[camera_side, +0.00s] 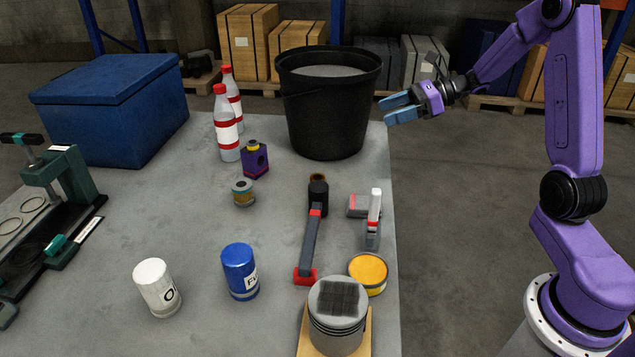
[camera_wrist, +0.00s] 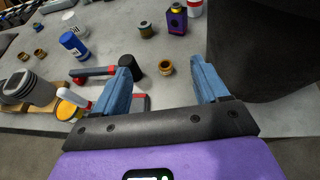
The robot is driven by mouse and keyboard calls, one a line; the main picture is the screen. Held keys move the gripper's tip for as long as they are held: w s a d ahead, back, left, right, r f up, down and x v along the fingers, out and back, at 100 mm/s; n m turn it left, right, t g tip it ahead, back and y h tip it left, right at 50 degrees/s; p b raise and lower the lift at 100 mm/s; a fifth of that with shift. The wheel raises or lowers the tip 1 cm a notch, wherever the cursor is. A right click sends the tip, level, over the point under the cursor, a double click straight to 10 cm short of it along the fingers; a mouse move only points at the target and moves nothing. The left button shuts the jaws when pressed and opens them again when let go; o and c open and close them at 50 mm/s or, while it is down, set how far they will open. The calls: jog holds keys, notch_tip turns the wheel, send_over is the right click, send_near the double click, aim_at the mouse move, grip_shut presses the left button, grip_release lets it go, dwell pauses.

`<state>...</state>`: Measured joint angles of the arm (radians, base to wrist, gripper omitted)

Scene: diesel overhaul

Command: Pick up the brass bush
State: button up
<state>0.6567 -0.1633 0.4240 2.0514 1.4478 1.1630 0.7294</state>
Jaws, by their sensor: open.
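The brass bush (camera_wrist: 166,68) is a small brown-gold ring on the grey table. In the wrist view it appears between my fingertips, just right of the hammer's black head. In the side view the bush (camera_side: 317,177) shows only partly, behind the head of the hammer (camera_side: 311,234). My gripper (camera_side: 386,110) is open and empty, with blue fingers. It is raised at the table's right edge, beside the black bucket, clear of the bush. The gripper also shows in the wrist view (camera_wrist: 160,67).
A tall black bucket (camera_side: 331,105) stands close behind the bush. A grey-and-red tool (camera_side: 372,218) lies right of the hammer. A purple bottle (camera_side: 255,160) and small tin (camera_side: 243,193) stand to the left. Two other brownish rings (camera_wrist: 38,53) lie farther off.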

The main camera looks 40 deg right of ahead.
notch_tip(320, 180, down, 13)
jog(key=shift+r, duration=0.15)
jog(key=shift+w+a+f, duration=0.1)
jog(key=shift+a+f, duration=0.1)
jog(key=shift+f, duration=0.05)
send_near(324, 177)
jog(key=x, duration=0.4)
jog(key=shift+w+a+f, duration=0.1)
jog(key=shift+w+f, duration=0.2)
jog(key=shift+x, duration=2.75)
jog(key=shift+s+a+r, duration=0.1)
jog(key=shift+s+a, duration=0.05)
jog(key=c, duration=1.3)
